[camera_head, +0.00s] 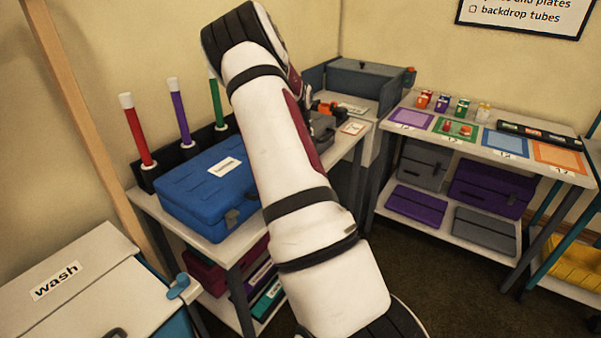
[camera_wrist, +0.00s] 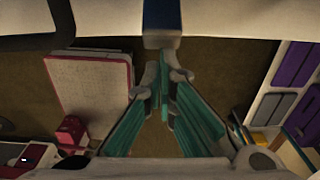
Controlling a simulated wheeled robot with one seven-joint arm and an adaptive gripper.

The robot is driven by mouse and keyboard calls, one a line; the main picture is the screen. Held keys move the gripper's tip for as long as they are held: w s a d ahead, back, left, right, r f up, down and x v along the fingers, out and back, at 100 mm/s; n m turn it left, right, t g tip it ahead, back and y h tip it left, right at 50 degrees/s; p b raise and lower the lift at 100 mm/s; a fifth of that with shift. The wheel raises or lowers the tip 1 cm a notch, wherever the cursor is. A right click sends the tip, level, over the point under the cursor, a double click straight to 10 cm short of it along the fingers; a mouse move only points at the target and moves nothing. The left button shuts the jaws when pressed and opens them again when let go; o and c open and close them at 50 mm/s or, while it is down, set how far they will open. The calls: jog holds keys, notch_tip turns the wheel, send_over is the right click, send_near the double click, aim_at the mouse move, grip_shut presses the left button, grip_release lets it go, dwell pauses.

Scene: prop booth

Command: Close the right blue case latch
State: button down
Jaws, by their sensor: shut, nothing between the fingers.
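The blue case (camera_head: 205,190) lies shut-looking on a grey table in the head view, with a white label on its lid. One dark latch (camera_head: 232,217) shows on its front near the left corner.
Red, purple and green tubes (camera_head: 182,118) stand behind the case. A grey case with orange parts (camera_head: 325,118) is beyond my arm. A white "wash" bin (camera_head: 70,280) stands at left. A table with coloured mats (camera_head: 505,145) is at right. Floor (camera_head: 450,270) is clear between.

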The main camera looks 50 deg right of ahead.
jog(key=shift+r, duration=0.2)
jog(key=shift+r, duration=0.6)
jog(key=s+r+b, duration=0.1)
jog(key=s+r, duration=0.5)
jog(key=r, duration=0.1)
jog(key=shift+d+r, duration=0.15)
jog(key=shift+d, duration=0.1)
dwell(0.4)
dwell(0.5)
